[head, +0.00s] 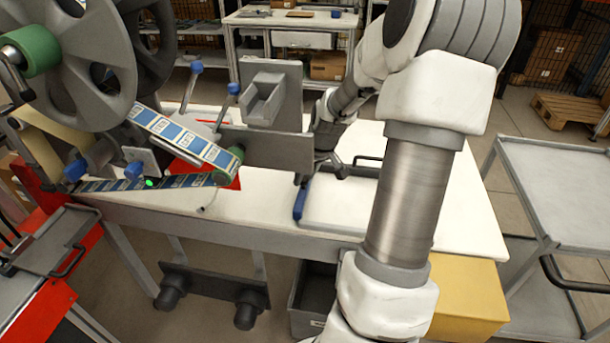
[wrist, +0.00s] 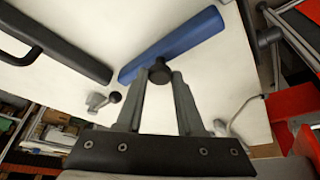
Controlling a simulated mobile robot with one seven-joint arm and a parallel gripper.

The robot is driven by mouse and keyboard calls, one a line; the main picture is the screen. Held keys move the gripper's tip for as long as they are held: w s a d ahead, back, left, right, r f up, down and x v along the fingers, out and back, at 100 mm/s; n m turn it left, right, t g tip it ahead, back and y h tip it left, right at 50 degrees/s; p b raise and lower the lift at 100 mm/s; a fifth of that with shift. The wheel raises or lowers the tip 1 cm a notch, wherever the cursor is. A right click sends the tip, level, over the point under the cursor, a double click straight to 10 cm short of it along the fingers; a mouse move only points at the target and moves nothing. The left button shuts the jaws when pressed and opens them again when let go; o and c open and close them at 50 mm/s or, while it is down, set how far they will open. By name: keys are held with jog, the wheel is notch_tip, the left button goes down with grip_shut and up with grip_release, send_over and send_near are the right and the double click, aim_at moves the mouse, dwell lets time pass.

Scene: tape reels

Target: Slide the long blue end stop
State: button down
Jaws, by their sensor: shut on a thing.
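The long blue end stop (head: 300,203) lies on the white table top, at the left edge of a raised white panel in the head view. In the wrist view the blue bar (wrist: 180,42) runs diagonally across the white surface, with a round black knob (wrist: 160,72) at its near side. My gripper (wrist: 161,80) is shut on this knob, one finger on each side. In the head view my gripper (head: 325,165) is small and partly unclear, just above the far end of the blue bar.
The labelling machine with grey reels (head: 85,60) and a label strip (head: 185,137) stands at the left. A grey cart (head: 565,180) is at the right. A grey bin (head: 315,297) stands under the table.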

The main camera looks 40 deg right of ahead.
jog(key=s+d+p, duration=0.2)
jog(key=s+d, duration=0.1)
jog(key=s+d+p, duration=0.3)
jog(key=s, duration=0.1)
jog(key=s+d+p, duration=0.2)
jog(key=s+d, duration=0.1)
jog(key=shift+s+d+r+p, duration=0.1)
jog(key=shift+s+r+p, duration=0.05)
jog(key=shift+s+p, duration=0.2)
jog(key=shift+s+d, duration=0.3)
jog(key=shift+s, duration=0.1)
jog(key=c, duration=0.5)
grip_release()
jog(key=shift+c, duration=0.2)
jog(key=p+v, duration=0.4)
jog(key=v, duration=1.3)
jog(key=shift+p, duration=0.35)
